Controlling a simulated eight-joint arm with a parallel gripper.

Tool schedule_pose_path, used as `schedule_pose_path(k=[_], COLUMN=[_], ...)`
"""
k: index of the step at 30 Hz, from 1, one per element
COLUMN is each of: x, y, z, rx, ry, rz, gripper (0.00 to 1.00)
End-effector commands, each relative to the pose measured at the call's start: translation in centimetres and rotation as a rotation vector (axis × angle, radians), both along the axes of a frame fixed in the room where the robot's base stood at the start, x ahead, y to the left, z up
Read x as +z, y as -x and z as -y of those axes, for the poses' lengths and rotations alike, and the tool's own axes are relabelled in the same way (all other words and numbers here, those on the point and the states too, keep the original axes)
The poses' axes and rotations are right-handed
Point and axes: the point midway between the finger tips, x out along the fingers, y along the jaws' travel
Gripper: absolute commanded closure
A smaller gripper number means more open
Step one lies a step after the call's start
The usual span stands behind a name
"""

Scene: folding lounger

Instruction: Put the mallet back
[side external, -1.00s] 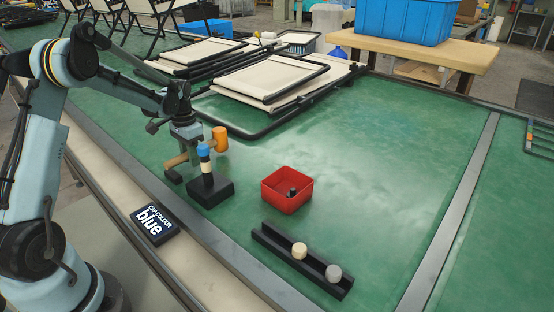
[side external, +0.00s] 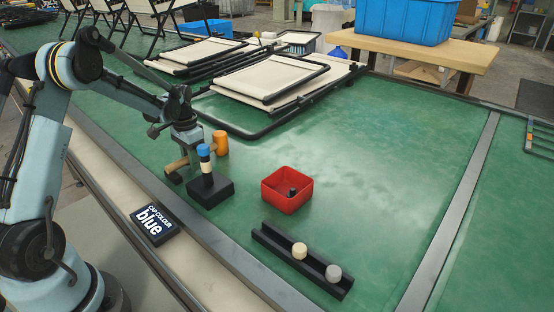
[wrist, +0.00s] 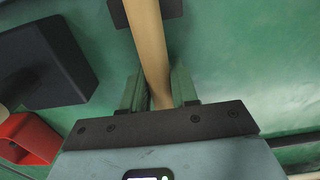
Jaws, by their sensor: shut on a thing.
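The mallet has an orange head (side external: 220,143) and a pale wooden handle (side external: 177,165). My gripper (side external: 191,158) is shut on the handle, low over the green bench. In the wrist view the handle (wrist: 151,45) runs between the two fingers of my gripper (wrist: 157,90), and its far part meets a dark block (wrist: 122,14). The mallet head is out of the wrist view.
A black base (side external: 212,191) with a blue-capped post (side external: 204,151) stands close in front of the mallet. A red bin (side external: 272,196) with a dark piece inside, a black rail (side external: 280,257) with two caps, and a "blue" sign (side external: 154,224) are nearby. Folded loungers (side external: 270,75) lie behind.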

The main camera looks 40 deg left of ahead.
Motion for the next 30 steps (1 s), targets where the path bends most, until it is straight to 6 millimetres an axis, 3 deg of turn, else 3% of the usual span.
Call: schedule_pose_path(k=[5,6,12,23,30], x=[-0.3,-0.4,-0.4,0.2,4.0], y=[0.0,0.0,0.0,0.0,-0.1], z=[0.0,0.0,0.0,0.0,0.0], rx=[0.000,0.000,0.000,0.000,0.000], ry=[0.000,0.000,0.000,0.000,0.000], rz=[0.001,0.001,0.000,0.000,0.000], gripper=[1.00,0.70,0.42,0.42,0.42])
